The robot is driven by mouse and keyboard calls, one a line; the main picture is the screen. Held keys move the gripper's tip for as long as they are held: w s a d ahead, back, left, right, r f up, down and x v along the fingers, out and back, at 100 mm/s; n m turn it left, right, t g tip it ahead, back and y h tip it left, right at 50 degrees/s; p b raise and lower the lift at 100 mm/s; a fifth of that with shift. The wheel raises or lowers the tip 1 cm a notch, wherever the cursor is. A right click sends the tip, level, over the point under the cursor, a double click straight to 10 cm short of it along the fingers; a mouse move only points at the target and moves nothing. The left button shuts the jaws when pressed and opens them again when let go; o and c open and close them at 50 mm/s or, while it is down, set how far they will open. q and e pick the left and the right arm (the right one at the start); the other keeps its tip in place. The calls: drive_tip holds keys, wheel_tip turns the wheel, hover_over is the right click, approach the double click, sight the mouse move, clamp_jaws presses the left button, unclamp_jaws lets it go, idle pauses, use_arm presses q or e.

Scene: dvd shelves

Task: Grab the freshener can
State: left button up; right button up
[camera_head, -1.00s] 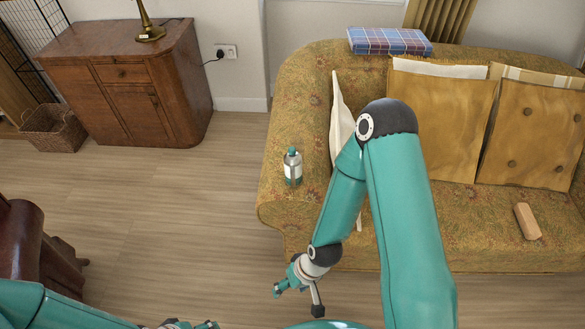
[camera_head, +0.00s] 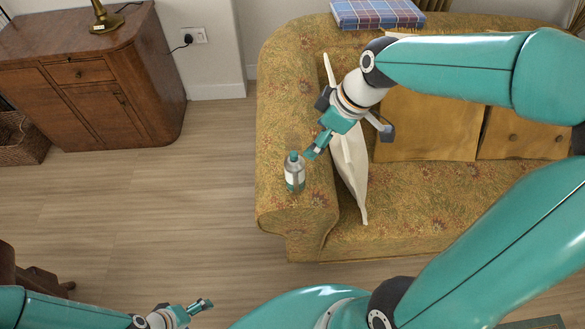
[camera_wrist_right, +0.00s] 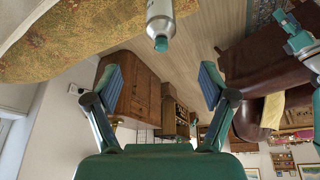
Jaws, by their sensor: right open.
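The freshener can (camera_head: 294,172) is a small bottle with a teal cap, a silver body and a pale label. It stands upright on the left arm of the patterned sofa. In the right wrist view the can (camera_wrist_right: 160,22) shows at the top, upside down, beyond the fingertips. My right gripper (camera_head: 354,115) is just right of and above the can in the head view, over the white cushion. It is open and empty, with its fingers (camera_wrist_right: 160,85) spread in the wrist view. My left gripper (camera_head: 185,312) is low at the bottom left, and its jaw state is unclear.
The white cushion (camera_head: 353,177) leans against the inside of the sofa arm (camera_head: 285,110), close to the can. A plaid box (camera_head: 375,14) lies on the sofa back. A wooden cabinet (camera_head: 75,100) stands at the left. The floor (camera_head: 170,210) between is clear.

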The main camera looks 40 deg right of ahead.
sight(300, 160)
drive_tip(key=x, duration=1)
drive_tip(key=shift+s+d+f, duration=0.15)
drive_tip(key=shift+s+d, duration=0.05)
drive_tip(key=shift+s, duration=0.05)
drive_tip(key=shift+x, duration=2.7)
drive_tip(key=shift+s, duration=0.1)
drive_tip(key=c, duration=1.5)
drive_tip(key=shift+c, duration=0.2)
